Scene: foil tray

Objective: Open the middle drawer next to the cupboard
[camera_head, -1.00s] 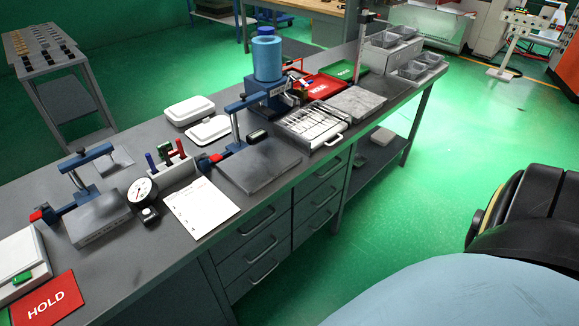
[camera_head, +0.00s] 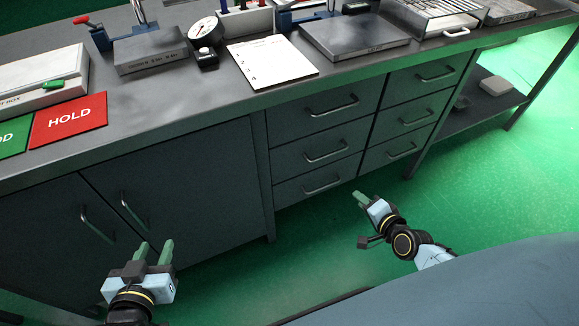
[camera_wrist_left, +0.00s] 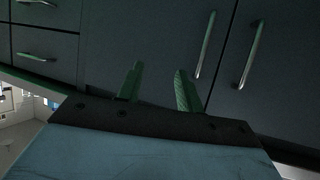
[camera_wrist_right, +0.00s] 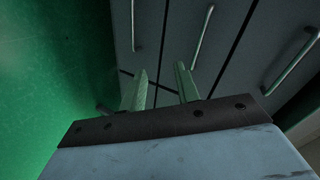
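The cupboard (camera_head: 165,195) has two shut grey doors with upright handles. Two columns of drawers stand to its right. The middle drawer (camera_head: 290,160) next to the cupboard is shut flush, and its bar handle (camera_head: 326,152) faces me. My left gripper (camera_head: 154,249) is open and empty in front of the cupboard doors; its parted fingers also show in the left wrist view (camera_wrist_left: 158,72). My right gripper (camera_head: 366,199) is below and right of the middle drawer's handle, apart from it. The right wrist view (camera_wrist_right: 161,70) shows its fingers parted and empty, with several drawer handles beyond.
The bench top (camera_head: 170,85) above carries a HOLD card (camera_head: 69,121), a white box (camera_head: 40,75), a dial gauge (camera_head: 206,32), a paper sheet (camera_head: 271,62) and a dark plate (camera_head: 354,35). The green floor (camera_head: 500,180) is clear to the right.

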